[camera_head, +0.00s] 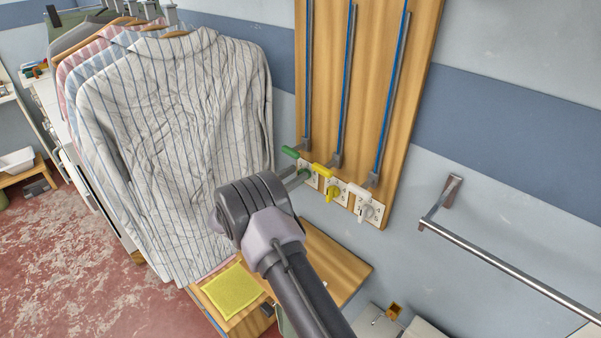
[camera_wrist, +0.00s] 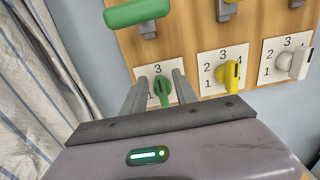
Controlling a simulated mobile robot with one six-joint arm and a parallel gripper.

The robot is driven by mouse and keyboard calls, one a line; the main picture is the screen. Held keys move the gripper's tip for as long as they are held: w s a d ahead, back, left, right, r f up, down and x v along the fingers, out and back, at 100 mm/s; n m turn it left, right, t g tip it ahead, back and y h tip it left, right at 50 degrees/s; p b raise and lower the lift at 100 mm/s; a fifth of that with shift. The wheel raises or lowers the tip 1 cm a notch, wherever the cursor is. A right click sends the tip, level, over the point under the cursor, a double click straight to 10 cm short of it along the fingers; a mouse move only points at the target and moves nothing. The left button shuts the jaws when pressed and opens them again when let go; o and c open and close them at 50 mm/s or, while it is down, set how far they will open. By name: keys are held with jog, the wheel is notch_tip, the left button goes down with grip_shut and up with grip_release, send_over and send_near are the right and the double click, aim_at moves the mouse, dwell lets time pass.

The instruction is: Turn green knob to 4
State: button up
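The green knob (camera_wrist: 162,91) sits on a white dial plate, leftmost in a row of three, on a wooden panel. It also shows in the head view (camera_head: 306,173), partly behind my gripper. A 3 is readable above it; the plate's other numbers are hidden by my fingers. The knob's grip looks roughly upright, near the 3. My gripper (camera_wrist: 159,88) is open, with one finger on each side of the knob. I see gaps between the fingers and the knob; contact is not visible. In the head view my gripper (camera_head: 290,178) reaches the panel from the left.
A yellow knob (camera_wrist: 230,75) and a white knob (camera_wrist: 297,63) are to the right on their own plates. A green lever handle (camera_wrist: 137,12) juts out above. Striped shirts (camera_head: 175,140) hang close on the left. A metal rail (camera_head: 510,262) is at right.

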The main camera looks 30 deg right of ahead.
aim_at(299, 173)
jog(key=shift+x, duration=1.55)
grip_shut()
jog(key=shift+f+m+b, duration=0.15)
jog(key=shift+m+b, duration=0.15)
jog(key=shift+b, duration=0.15)
jog(key=m+b, duration=0.3)
jog(key=b, duration=0.1)
jog(key=s+f+m+b, duration=0.1)
jog(key=m+b, duration=0.3)
jog(key=s+m+b, duration=0.1)
jog(key=m+b, duration=0.3)
jog(key=shift+s+d+f, duration=0.1)
jog(key=shift+d+f, duration=0.05)
jog(key=shift+d, duration=0.2)
